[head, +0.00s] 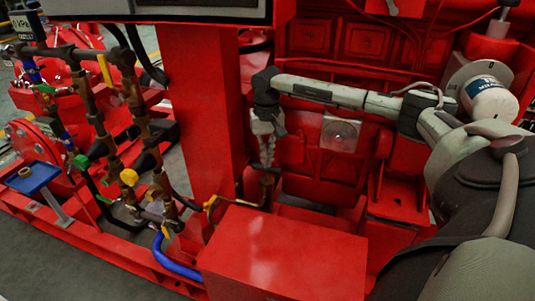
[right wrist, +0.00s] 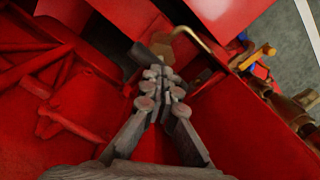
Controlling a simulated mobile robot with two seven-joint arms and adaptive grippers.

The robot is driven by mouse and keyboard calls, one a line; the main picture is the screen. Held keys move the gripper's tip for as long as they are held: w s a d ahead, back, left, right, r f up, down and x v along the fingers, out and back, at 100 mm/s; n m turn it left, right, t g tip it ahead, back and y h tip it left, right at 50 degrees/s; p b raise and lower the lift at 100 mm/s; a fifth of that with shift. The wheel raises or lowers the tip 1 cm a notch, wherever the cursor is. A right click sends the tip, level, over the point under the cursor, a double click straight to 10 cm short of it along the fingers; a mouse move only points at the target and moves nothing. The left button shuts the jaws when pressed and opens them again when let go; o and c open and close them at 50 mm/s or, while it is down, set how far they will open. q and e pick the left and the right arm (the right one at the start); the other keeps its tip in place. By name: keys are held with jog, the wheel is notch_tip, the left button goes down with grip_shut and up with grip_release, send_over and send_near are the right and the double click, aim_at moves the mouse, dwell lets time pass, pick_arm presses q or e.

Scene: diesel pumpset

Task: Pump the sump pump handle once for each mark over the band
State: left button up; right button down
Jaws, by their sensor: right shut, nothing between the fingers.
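My right gripper (head: 269,160) reaches down behind the red box, its fingers shut and empty. In the right wrist view the fingertips (right wrist: 160,78) are together, close to a dark bar (right wrist: 145,57). This may be the sump pump handle, but I cannot be sure; whether they touch it is unclear. A bent brass spout (right wrist: 190,30) lies just beyond; it also shows in the head view (head: 211,203), left of the gripper. The pump body is mostly hidden by the red box. No band or marks can be made out. My left gripper is not in view.
A large red box (head: 285,255) stands in front of the gripper, and a red post (head: 205,110) rises to its left. Brass pipes with yellow and green valve knobs (head: 129,177) and a blue hose (head: 172,262) lie left.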

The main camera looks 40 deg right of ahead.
jog(key=shift+r+p, duration=1.75)
jog(key=shift+r, duration=1.05)
jog(key=shift+f, duration=0.2)
jog(key=shift+s+f+b, duration=0.1)
jog(key=shift+f+b, duration=2.3)
jog(key=shift+f, duration=1.15)
jog(key=shift+r, duration=0.2)
jog(key=shift+r+p, duration=2.5)
jog(key=shift+r, duration=1)
jog(key=shift+r, duration=0.1)
